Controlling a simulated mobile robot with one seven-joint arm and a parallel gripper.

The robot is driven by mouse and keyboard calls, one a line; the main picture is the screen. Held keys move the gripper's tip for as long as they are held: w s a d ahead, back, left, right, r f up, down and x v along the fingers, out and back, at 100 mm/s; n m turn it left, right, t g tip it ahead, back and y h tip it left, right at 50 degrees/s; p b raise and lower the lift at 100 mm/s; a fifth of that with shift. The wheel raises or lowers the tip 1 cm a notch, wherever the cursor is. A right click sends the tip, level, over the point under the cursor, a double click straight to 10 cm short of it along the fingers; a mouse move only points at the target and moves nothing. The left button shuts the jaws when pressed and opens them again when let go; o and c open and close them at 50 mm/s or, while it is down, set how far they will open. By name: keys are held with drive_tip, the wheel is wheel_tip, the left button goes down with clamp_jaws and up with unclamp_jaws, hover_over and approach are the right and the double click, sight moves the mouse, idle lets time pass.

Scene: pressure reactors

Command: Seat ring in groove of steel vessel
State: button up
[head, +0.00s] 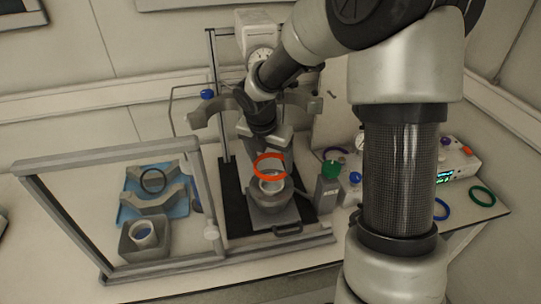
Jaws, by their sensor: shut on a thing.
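An orange-red ring (257,168) is in my gripper (268,152), which is shut on it and points down. The ring is above the open mouth of the steel vessel (270,203) and overlaps its back rim in the head view. A small gap seems to show, but I cannot tell whether the ring touches the rim. The groove is not clear at this size. The vessel stands on a grey plate in a dark stand, upright. My fingertips are partly hidden by the ring and my wrist.
A framed clear shield (107,160) stands at the left. Behind it are a blue tray (128,213) with clamp halves and a dark ring (153,181), and a grey box (127,240). A green-capped bottle (328,190) stands close right of the vessel. Blue and green rings (482,196) lie right.

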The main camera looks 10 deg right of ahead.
wheel_tip(320, 180, down, 6)
drive_tip(key=b, duration=0.3)
drive_tip(key=shift+r, duration=0.25)
drive_tip(key=shift+p, duration=0.55)
idle(0.9)
drive_tip(key=shift+f, duration=0.25)
idle(0.7)
drive_tip(key=o, duration=1.1)
drive_tip(key=shift+r, duration=0.15)
